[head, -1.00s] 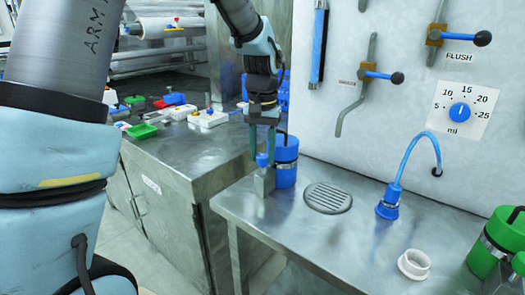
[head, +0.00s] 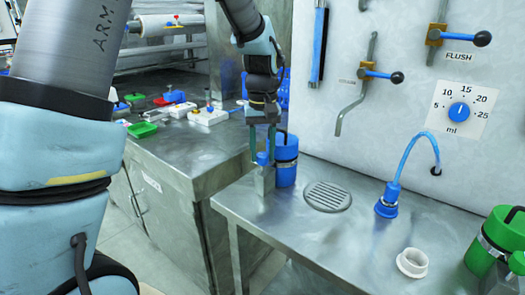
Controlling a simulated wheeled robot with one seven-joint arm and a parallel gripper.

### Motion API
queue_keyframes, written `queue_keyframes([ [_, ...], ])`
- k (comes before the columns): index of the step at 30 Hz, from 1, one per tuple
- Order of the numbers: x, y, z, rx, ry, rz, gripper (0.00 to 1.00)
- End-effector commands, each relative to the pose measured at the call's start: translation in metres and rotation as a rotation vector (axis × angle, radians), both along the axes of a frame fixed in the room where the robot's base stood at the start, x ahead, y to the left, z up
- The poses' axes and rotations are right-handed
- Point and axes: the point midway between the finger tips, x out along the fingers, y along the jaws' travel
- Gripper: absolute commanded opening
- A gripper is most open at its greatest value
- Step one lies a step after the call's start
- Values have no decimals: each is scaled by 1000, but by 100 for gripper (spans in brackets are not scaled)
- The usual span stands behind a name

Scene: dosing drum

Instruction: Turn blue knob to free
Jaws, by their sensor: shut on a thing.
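A small blue knob (head: 262,158) sits on top of a grey metal block (head: 265,182) at the left back of the steel bench. My gripper (head: 262,155) points down from above and is shut on the blue knob, with one finger on each side of it. The fingers partly cover the knob, and I cannot read any position mark on it. A blue canister (head: 286,170) with a dark handle stands close behind and to the right of the block.
The steel bench (head: 300,235) has a round drain grate (head: 327,196), a blue spout fitting (head: 388,203), a white ring (head: 412,263) and a green canister (head: 492,243). A dial (head: 459,112) and levers are on the wall. A cluttered counter (head: 175,155) stands at left.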

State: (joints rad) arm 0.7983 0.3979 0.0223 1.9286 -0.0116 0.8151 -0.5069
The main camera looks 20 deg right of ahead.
Motion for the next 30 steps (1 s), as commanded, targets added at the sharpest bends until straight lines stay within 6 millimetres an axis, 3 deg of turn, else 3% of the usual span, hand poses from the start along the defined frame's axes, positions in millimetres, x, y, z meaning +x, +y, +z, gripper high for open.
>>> queue_keyframes([
  [6,0,0,0,-1,-1,1,0],
  [7,1,0,0,-1,-1,1,45],
  [14,0,0,0,-1,-1,0,71],
  [23,0,0,2,-1,-1,-1,72],
  [30,1,-1,35,-4,-5,0,72],
])
